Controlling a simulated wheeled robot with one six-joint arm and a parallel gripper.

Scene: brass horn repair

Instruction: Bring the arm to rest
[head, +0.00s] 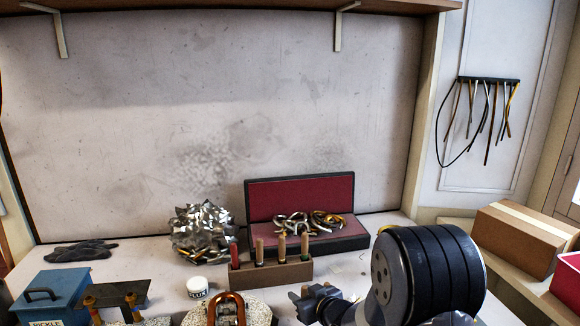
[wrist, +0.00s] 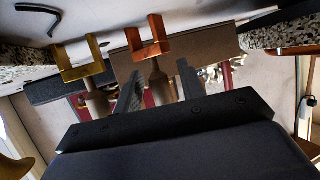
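My gripper (head: 312,298) is low at the bottom of the head view, just in front of the wooden tool block (head: 272,275). Behind it to the right is my thick dark ringed arm. In the wrist view the two dark fingers of my gripper (wrist: 160,90) stand apart, with nothing held between them. That view looks turned over, with the bench top above. The brown tool block (wrist: 203,50) shows beyond the fingers, with wooden handles pointing downward. A gold bracket-like piece (wrist: 82,72) and a copper one (wrist: 147,50) appear in front of it.
An open red-lined case (head: 300,200) holds brass pieces behind the block. A crumpled silvery heap (head: 202,230), a white jar (head: 197,286), a blue box (head: 50,292) and a black glove (head: 80,250) lie leftward. A copper-coloured loop (head: 227,306) stands near my gripper. Cardboard box (head: 520,232) sits right.

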